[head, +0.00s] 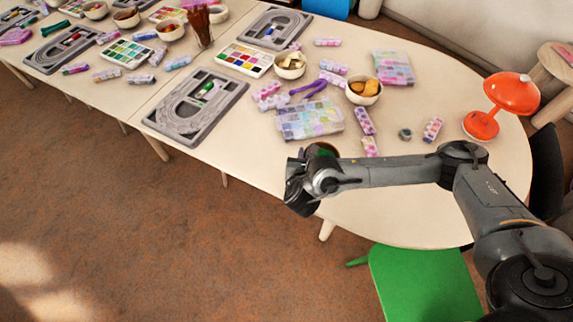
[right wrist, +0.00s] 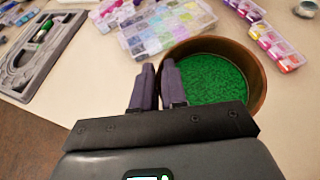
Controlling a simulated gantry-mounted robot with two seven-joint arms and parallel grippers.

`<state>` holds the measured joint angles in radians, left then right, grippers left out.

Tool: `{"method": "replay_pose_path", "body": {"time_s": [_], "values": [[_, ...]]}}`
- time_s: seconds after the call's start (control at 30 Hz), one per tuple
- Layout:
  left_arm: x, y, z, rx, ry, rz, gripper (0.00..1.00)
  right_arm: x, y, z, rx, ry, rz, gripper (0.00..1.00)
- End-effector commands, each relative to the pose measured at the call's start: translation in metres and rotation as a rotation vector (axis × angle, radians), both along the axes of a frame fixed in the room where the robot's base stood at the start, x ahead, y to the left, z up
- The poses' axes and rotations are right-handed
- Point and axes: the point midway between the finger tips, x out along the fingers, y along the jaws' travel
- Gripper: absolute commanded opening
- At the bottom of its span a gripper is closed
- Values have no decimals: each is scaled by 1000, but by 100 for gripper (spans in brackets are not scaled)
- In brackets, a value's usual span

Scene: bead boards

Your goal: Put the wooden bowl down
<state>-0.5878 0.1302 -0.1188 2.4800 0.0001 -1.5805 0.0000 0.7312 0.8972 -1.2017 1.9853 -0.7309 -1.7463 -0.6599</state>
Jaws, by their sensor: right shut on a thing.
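The wooden bowl (right wrist: 259,76) is brown, round and filled with green beads in the right wrist view. My right gripper (right wrist: 159,72) is shut on the left side of its rim, one finger outside and one inside. In the head view only a small part of the bowl (head: 324,147) shows behind my right wrist, near the front edge of the table. The bowl looks about level. Its underside is hidden, so I cannot tell whether it touches the table. My left gripper is not in view.
A clear bead box (head: 309,118) lies close behind the bowl, with bead tubes (head: 365,121) beside it. A grey bead board (head: 196,107) lies to the left. An orange lamp (head: 511,93) stands at the right. Bare tabletop (head: 412,200) lies right of the bowl.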

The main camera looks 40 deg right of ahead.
Motion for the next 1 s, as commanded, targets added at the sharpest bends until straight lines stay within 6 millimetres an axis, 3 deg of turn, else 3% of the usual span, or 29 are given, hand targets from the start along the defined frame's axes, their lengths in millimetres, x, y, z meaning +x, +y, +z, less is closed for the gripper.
{"method": "replay_pose_path", "body": {"time_s": [0.2, 0.4, 0.57, 0.8, 1.0], "values": [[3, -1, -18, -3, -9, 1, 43, 38, 23, -28, 1, -2, 0, 0], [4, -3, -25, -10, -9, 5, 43, 56, 34, -40, 0, -1, 0, 0], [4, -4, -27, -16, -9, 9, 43, 60, 36, -44, -1, 0, 0, 0], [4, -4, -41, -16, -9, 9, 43, 60, 36, -73, -3, 0, 1, 0], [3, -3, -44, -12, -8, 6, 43, 60, 36, -82, 0, -1, 0, 0]]}}
